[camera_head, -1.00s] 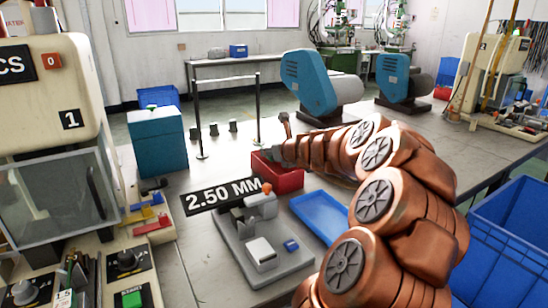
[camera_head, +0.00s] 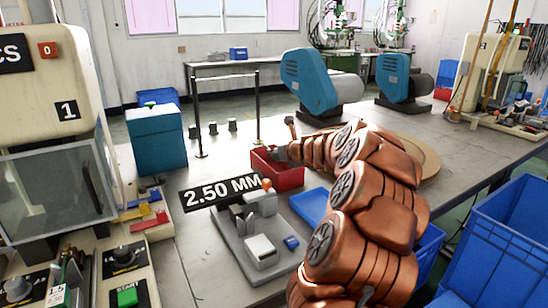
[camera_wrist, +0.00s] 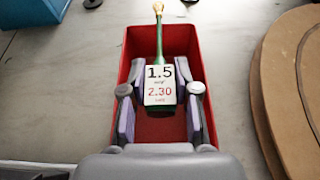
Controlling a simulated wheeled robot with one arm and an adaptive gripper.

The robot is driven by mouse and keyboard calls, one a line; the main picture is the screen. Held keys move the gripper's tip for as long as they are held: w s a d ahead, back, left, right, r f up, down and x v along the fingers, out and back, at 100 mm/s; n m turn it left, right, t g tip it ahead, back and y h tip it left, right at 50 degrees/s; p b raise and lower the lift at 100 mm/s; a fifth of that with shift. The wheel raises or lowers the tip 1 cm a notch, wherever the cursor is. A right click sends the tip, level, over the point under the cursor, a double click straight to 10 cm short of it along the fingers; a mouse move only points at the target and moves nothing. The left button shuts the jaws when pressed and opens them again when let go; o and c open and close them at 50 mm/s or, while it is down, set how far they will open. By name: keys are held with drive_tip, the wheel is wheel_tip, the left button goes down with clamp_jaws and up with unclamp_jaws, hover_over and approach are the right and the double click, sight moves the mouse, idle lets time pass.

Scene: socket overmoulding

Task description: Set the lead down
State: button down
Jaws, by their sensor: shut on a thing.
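The lead (camera_wrist: 158,45) shows in the wrist view as a green cable with a pale tip pointing away from me. A white tag (camera_wrist: 160,86) reading 1.5 and 2.30 covers its near part. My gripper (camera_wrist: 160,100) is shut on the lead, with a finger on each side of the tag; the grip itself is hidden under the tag. The gripper and lead are over the red bin (camera_wrist: 131,50), and the lead's tip reaches past the bin's far rim. In the head view the red bin (camera_head: 288,182) is partly covered by my arm.
A blue tray (camera_head: 308,206) lies just in front of the bin. The grey 2.50 MM fixture (camera_head: 250,235) stands to its left. A round brown disc (camera_head: 428,160) lies to the right. Three small dark posts (camera_head: 213,129) stand behind on the bench.

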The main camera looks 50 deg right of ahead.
drive_tip(key=shift+f, duration=0.4)
drive_tip(key=c, duration=0.9)
unclamp_jaws()
drive_tip(key=shift+o, duration=0.2)
drive_tip(key=shift+r, duration=0.1)
drive_tip(key=shift+s+r, duration=0.15)
drive_tip(key=shift+r, duration=0.35)
drive_tip(key=p+v, duration=0.3)
drive_tip(key=v, duration=0.8)
drive_tip(key=shift+s+a, duration=0.15)
drive_tip(key=shift+s, duration=0.2)
drive_tip(key=shift+r, duration=0.1)
